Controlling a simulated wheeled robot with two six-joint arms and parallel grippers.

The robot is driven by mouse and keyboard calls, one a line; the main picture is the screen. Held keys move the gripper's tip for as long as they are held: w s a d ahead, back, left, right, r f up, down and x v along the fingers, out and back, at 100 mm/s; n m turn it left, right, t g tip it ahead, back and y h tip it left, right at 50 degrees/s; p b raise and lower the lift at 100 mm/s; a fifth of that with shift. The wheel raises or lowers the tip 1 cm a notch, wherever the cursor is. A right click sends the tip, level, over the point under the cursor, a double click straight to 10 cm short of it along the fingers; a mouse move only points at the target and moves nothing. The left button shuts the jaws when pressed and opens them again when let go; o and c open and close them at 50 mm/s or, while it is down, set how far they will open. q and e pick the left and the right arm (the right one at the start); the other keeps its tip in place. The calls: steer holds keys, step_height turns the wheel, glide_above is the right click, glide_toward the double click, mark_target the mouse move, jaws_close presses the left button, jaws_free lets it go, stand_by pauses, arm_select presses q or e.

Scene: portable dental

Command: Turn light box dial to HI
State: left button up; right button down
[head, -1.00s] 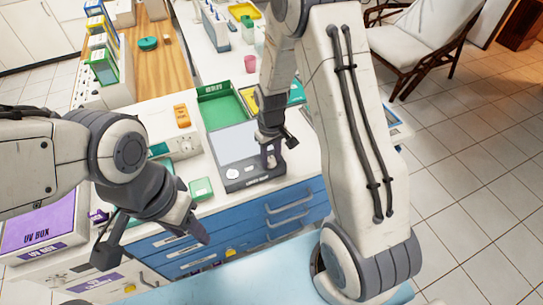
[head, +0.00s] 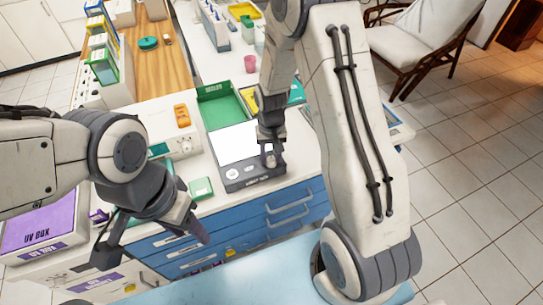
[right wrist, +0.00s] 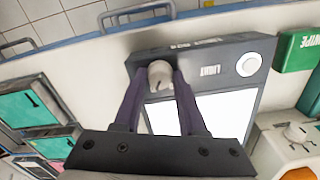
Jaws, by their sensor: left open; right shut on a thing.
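The light box (head: 242,183) lies on the white counter, and its panel (head: 232,142) glows bright white. My right gripper (head: 269,160) is shut on the dial at the box's front right corner. In the right wrist view the pale round dial (right wrist: 159,73) sits between the two fingertips and carries a dark pointer mark. No HI marking is readable, so I cannot tell the setting. A round white button (right wrist: 248,64) sits at the other end of the dial's strip. My left gripper (head: 152,243) is open and empty, in front of the blue drawers.
A green box (head: 201,188) stands just left of the light box. A green tray (head: 222,108) lies behind it, and a white device (head: 178,148) with an orange item (head: 182,115) stands to the left. A purple UV box (head: 38,222) is at far left.

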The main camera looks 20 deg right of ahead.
mark_target(271, 159)
steer(key=shift+c, duration=2.4)
jaws_free()
step_height(271, 159, up, 10)
steer(key=b, duration=0.1)
steer(key=shift+r, duration=0.25)
steer(key=s+a+r+n, duration=0.5)
steer(key=s+a, duration=0.5)
steer(key=a, duration=0.1)
steer(key=s+a+r+n, duration=0.1)
steer(key=s+n, duration=0.1)
steer(key=s, duration=0.4)
steer(key=s+a+r+n+y, duration=0.1)
steer(key=s+a+n, duration=0.1)
steer(key=s, duration=0.5)
steer(key=shift+s+n, duration=0.2)
steer(key=shift+n, duration=0.4)
